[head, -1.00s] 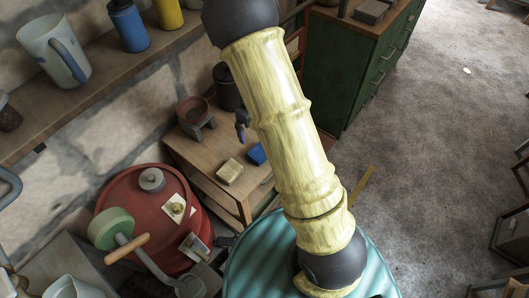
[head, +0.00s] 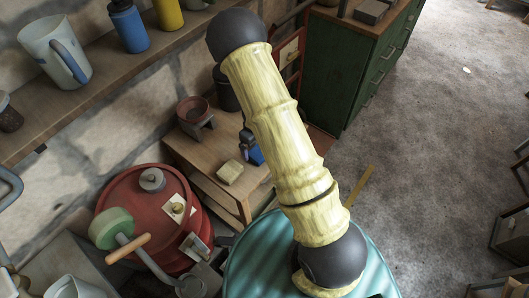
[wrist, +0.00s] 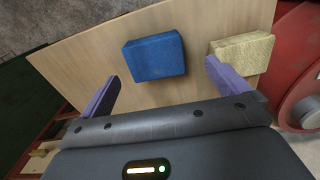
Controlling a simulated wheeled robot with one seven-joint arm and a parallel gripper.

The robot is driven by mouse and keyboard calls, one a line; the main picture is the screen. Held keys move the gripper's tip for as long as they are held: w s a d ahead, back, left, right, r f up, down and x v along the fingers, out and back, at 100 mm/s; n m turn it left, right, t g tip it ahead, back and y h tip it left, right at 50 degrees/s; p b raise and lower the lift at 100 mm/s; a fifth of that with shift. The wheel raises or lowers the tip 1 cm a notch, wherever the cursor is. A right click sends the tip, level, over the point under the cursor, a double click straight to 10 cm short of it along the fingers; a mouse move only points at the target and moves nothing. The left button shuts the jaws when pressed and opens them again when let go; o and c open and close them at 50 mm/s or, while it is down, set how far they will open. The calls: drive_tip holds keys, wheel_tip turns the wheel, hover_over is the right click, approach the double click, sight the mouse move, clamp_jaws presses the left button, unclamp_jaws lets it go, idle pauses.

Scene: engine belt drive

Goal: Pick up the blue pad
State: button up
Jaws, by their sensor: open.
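The blue pad (wrist: 155,57) lies flat on the small wooden table in the wrist view, just beyond and between my fingertips. In the head view the pad (head: 256,157) is partly hidden by my gripper and arm. My gripper (wrist: 160,88) is open and empty, with one purple finger to the left of the pad and one to the right. The right finger overlaps the edge of a yellow pad in the picture. I cannot tell how high the fingers are above the table.
The yellow pad (head: 230,172) lies beside the blue pad on the wooden table (head: 197,157). A dark pot (head: 194,112) stands at the table's back. A red drum (head: 140,205) is to the left, and a green cabinet (head: 345,75) is behind. Bare tabletop surrounds much of the blue pad.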

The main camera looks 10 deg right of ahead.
drive_tip(key=f, duration=0.4)
drive_tip(key=shift+d+p, duration=0.4)
drive_tip(key=shift+f, duration=0.6)
drive_tip(key=c, duration=1)
